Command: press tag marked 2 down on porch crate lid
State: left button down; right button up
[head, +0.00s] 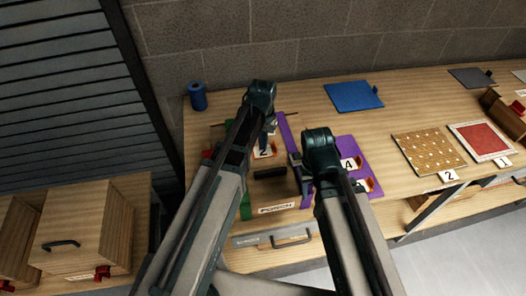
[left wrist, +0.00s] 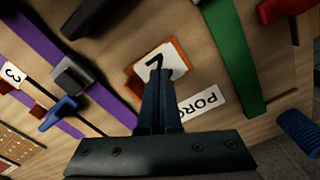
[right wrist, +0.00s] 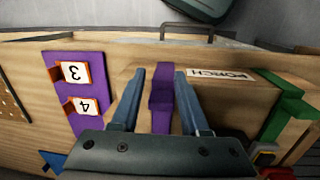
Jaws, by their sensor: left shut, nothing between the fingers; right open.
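The tag (left wrist: 148,58) is white with an orange border and lies on the wooden porch crate lid (left wrist: 215,62); its numeral, partly hidden by my fingers, looks like a 2. It also shows in the head view (head: 264,153). My left gripper (left wrist: 160,72) is shut and empty, its fingertips over the tag; I cannot tell whether they touch. The crate's PORCH label (head: 277,208) faces front. My right gripper (right wrist: 158,74) is open, with a purple strip (right wrist: 161,105) between its fingers in the right wrist view; it holds nothing.
A purple panel (right wrist: 74,78) beside the crate carries tags 3 (right wrist: 73,72) and 4 (right wrist: 82,106). A black handle (head: 270,173) and a green strip (left wrist: 227,40) are close by. A blue mat (head: 353,96) and a blue cylinder (head: 198,97) lie further back. The bench between them is clear.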

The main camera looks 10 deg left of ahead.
pick_arm(q)
jog(key=shift+f+b, duration=0.75)
jog(key=shift+f, duration=0.05)
jog(key=shift+r, duration=0.1)
notch_tip(320, 180, up, 8)
jog(key=p, duration=0.8)
dwell(0.4)
jog(key=shift+s, duration=0.1)
